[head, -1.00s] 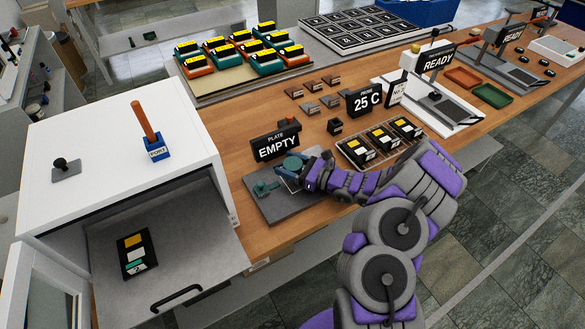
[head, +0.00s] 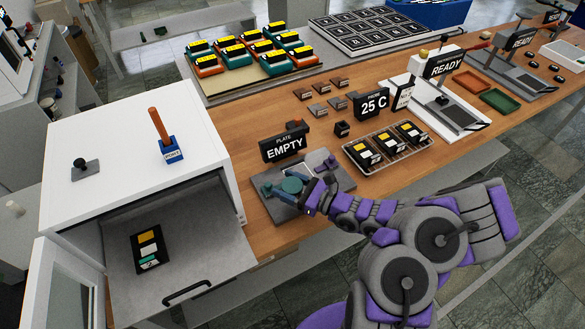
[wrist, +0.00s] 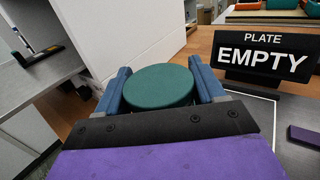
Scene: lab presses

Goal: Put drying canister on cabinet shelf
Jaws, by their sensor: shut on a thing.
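The drying canister, seen as a round green top (wrist: 160,88), sits between the two blue fingers of my gripper (wrist: 160,72) in the wrist view. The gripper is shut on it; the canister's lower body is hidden. In the head view the canister (head: 292,186) is over or on the grey plate beside the cabinet, and I cannot tell whether it touches the plate. The white cabinet (head: 110,130) stands open at the left. Its grey shelf (head: 200,255) holds a black labelled block (head: 150,250) towards the left.
An EMPTY sign (head: 285,148) stands behind the grey plate (head: 338,180). A rack with black blocks (head: 388,145) is to its right. The cabinet's side wall is close to my gripper. The open cabinet door (head: 70,285) hangs at the front left. The shelf's right part is clear.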

